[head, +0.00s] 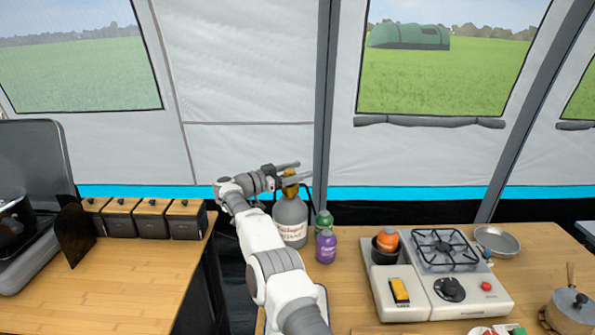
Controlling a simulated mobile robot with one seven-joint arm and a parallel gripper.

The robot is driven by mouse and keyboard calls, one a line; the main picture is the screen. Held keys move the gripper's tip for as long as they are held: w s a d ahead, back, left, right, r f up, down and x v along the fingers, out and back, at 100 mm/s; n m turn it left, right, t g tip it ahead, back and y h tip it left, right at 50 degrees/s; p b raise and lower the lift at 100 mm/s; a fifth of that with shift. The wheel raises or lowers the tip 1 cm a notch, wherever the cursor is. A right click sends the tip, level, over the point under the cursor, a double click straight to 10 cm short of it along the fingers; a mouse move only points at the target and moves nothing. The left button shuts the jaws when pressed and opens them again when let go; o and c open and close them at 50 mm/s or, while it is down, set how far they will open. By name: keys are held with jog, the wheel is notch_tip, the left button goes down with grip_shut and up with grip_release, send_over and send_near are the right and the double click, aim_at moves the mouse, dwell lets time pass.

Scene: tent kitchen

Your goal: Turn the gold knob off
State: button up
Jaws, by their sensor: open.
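The gold knob (291,183) sits on top of a grey gas bottle (291,217) with a white label. My arm reaches up from the bottom, and my gripper (296,172) points right at the height of the knob. My gripper is open, with its fingers close around or beside the knob. I cannot tell whether they touch it. Part of the knob is hidden by the fingers. The knob's turn position is too small to tell.
A purple bottle (326,246) and a green bottle (324,222) stand right of the gas bottle. A camping stove (440,303) is on the right table, with a pan (497,240) behind. Dark canisters (152,218) line the left table. A tent pole (325,100) rises behind.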

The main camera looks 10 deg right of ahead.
jog(key=v, duration=1.7)
jog(key=shift+a, duration=0.2)
jog(key=shift+s, duration=0.1)
